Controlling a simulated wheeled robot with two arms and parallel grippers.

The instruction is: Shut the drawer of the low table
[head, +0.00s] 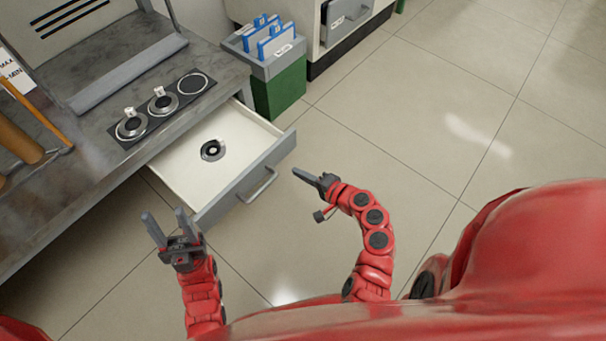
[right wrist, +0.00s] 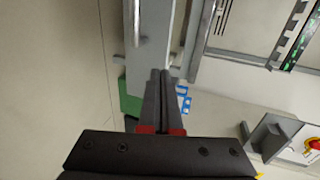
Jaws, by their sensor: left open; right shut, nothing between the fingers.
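The low table (head: 90,105) has a grey top and stands at the left of the head view. Its drawer (head: 180,182) is pulled out, with a white inside and a grey front with a bar handle (head: 258,186). A round metal piece (head: 213,150) lies in the drawer. My left gripper (head: 166,222) is open and empty, near the drawer front's near left corner. My right gripper (head: 300,173) is shut and empty, to the right of the handle and apart from it. In the right wrist view its fingers (right wrist: 160,75) show with the drawer front (right wrist: 150,40) beyond them.
A green bin (head: 280,90) with a grey tray of blue items (head: 267,42) stands just beyond the drawer. Another cabinet (head: 345,20) is behind. The tiled floor to the right is clear.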

